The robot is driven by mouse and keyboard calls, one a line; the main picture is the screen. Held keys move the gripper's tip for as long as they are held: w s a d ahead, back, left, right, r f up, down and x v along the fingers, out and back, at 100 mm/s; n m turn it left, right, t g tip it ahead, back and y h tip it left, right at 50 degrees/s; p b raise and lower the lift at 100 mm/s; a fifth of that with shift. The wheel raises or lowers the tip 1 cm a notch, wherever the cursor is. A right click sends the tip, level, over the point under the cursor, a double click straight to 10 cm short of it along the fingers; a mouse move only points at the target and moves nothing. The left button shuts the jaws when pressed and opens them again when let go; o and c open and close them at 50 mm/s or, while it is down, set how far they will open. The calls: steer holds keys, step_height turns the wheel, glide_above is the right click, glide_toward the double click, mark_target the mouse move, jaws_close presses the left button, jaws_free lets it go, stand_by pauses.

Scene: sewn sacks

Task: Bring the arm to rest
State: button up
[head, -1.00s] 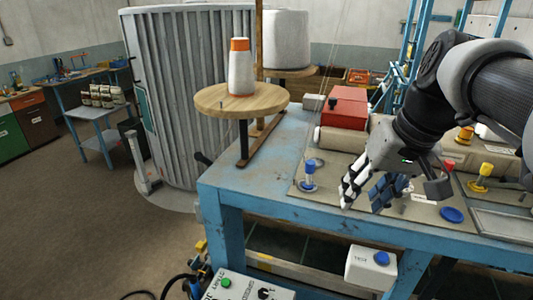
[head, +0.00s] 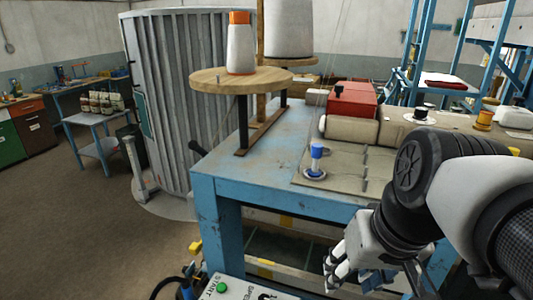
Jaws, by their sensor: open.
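My gripper (head: 370,275) is low in front of the blue workbench's (head: 225,187) front edge, right of centre in the head view. Its fingers point down and to the left. They are apart and I see nothing between them. My arm comes in from the right edge and hides the right part of the bench top and the bench front there.
On the bench are a blue spool on a peg (head: 317,157), a red box (head: 352,99) and a round wooden stand (head: 207,84) holding a white and orange cone (head: 240,45). A control box (head: 240,291) is below. Open floor (head: 70,230) lies to the left.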

steer(key=shift+s+f, duration=0.15)
steer(key=shift+f, duration=0.15)
steer(key=s+f+b, duration=0.2)
steer(key=f+b, duration=0.1)
steer(key=f, duration=0.2)
steer(key=s+a+f+b, duration=0.1)
steer(key=s+f+b, duration=0.1)
steer(key=f, duration=0.3)
steer(key=s+a+f+n+t+b, duration=0.1)
steer(key=s+f+b, duration=0.1)
steer(key=f+b, duration=0.2)
step_height(320, 180, down, 2)
steer(key=shift+s+a+f+h+b, duration=0.1)
steer(key=shift+s+a+h+b, duration=0.1)
steer(key=shift+s+h+b, duration=0.15)
